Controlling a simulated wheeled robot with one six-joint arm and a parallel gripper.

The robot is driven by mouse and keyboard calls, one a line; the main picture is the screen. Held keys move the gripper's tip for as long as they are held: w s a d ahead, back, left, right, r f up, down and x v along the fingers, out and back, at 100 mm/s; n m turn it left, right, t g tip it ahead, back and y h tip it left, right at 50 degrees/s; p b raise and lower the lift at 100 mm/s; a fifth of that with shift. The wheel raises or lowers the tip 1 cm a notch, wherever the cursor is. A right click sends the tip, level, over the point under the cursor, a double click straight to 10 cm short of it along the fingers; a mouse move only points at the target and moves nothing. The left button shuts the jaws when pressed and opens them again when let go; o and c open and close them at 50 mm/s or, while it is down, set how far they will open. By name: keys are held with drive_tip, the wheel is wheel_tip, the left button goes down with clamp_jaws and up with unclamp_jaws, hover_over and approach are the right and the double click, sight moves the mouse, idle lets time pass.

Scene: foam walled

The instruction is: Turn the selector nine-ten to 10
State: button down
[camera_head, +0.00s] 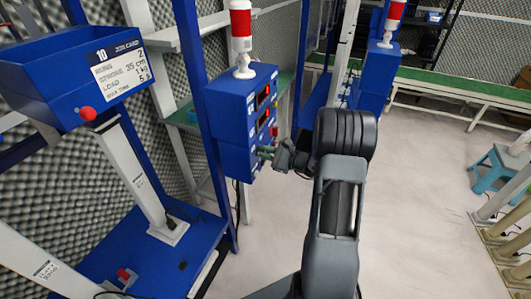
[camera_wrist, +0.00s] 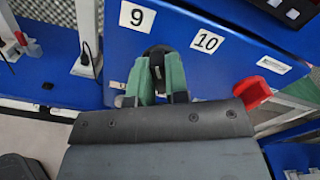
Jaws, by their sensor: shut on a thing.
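The selector (camera_wrist: 157,52) is a small black knob on the blue control box, between a white label 9 (camera_wrist: 136,16) on its left and a white label 10 (camera_wrist: 206,41) on its right. My gripper (camera_wrist: 159,72) has green fingers closed on the knob from both sides. Most of the knob is hidden between them, so I cannot tell exactly which number it points to. In the head view my gripper (camera_head: 268,153) is at the lower front face of the blue control box (camera_head: 228,113), and the selector is hidden there.
A red part (camera_wrist: 252,91) sticks out close to my gripper's right side. A red and white beacon (camera_head: 241,30) stands on the box. A blue job card holder (camera_head: 50,85) with a red knob is at left. Open floor (camera_head: 420,190) lies to the right.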

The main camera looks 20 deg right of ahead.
drive_tip(key=shift+m, duration=0.3)
drive_tip(key=m+p, duration=0.2)
drive_tip(key=shift+r+m, duration=0.15)
drive_tip(key=shift+m, duration=0.15)
drive_tip(key=m+p, duration=0.2)
drive_tip(key=shift+m, duration=0.4)
drive_tip(key=m+p, duration=0.2)
drive_tip(key=m, duration=0.1)
drive_tip(key=shift+w+d+p, duration=0.1)
drive_tip(key=shift+p, duration=0.2)
drive_tip(key=shift+m+p, duration=0.85)
drive_tip(key=shift+m, duration=0.65)
drive_tip(key=shift+f, duration=0.2)
drive_tip(key=c, duration=1.1)
unclamp_jaws()
